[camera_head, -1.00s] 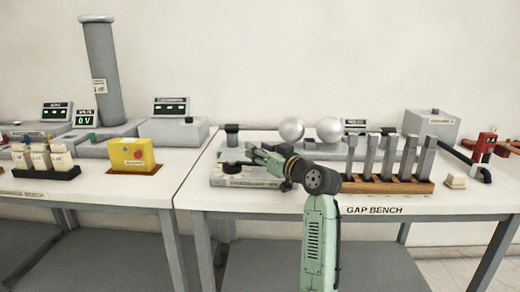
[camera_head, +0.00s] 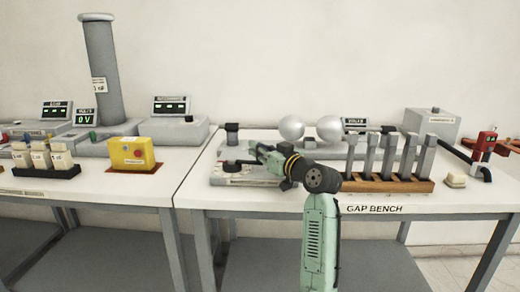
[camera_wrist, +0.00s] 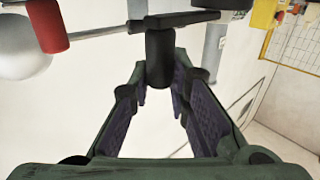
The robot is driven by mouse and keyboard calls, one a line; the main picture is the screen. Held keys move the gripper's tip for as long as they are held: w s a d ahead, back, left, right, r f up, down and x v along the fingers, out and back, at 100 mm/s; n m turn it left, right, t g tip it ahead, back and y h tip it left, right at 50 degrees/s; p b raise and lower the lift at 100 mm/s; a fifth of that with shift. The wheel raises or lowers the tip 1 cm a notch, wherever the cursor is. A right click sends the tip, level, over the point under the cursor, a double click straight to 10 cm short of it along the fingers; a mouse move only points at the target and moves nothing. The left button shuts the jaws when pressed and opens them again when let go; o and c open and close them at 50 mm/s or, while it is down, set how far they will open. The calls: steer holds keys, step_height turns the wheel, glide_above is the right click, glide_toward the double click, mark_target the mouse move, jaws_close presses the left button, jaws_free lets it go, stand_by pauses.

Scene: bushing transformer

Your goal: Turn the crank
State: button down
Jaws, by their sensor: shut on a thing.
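The crank has a dark round hub (camera_head: 230,167) on a low pale base (camera_head: 245,180) at the left of the gap bench in the head view. In the wrist view, its upright black handle (camera_wrist: 160,58) hangs from a dark crank arm (camera_wrist: 178,20) at the top centre. My gripper (camera_wrist: 160,88) is shut on the handle, with a finger on each side of it. In the head view my gripper (camera_head: 256,152) is just right of the hub, and the handle is mostly hidden by the fingers.
Two silver spheres (camera_head: 328,128) stand behind my gripper. A wooden rack with several upright grey bars (camera_head: 388,155) is right of my arm. A yellow box with a red button (camera_head: 132,154) sits on the left bench. The front left of the gap bench (camera_head: 225,200) is clear.

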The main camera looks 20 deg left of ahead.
steer(key=shift+s+f+b, duration=0.2)
steer(key=shift+s+b, duration=0.3)
steer(key=shift+b, duration=0.2)
steer(key=shift+s+r, duration=0.1)
steer(key=shift+s, duration=0.15)
steer(key=c, duration=1.5)
jaws_free()
steer(key=shift+r, duration=0.1)
steer(key=shift+d, duration=0.1)
steer(key=v, duration=1.2)
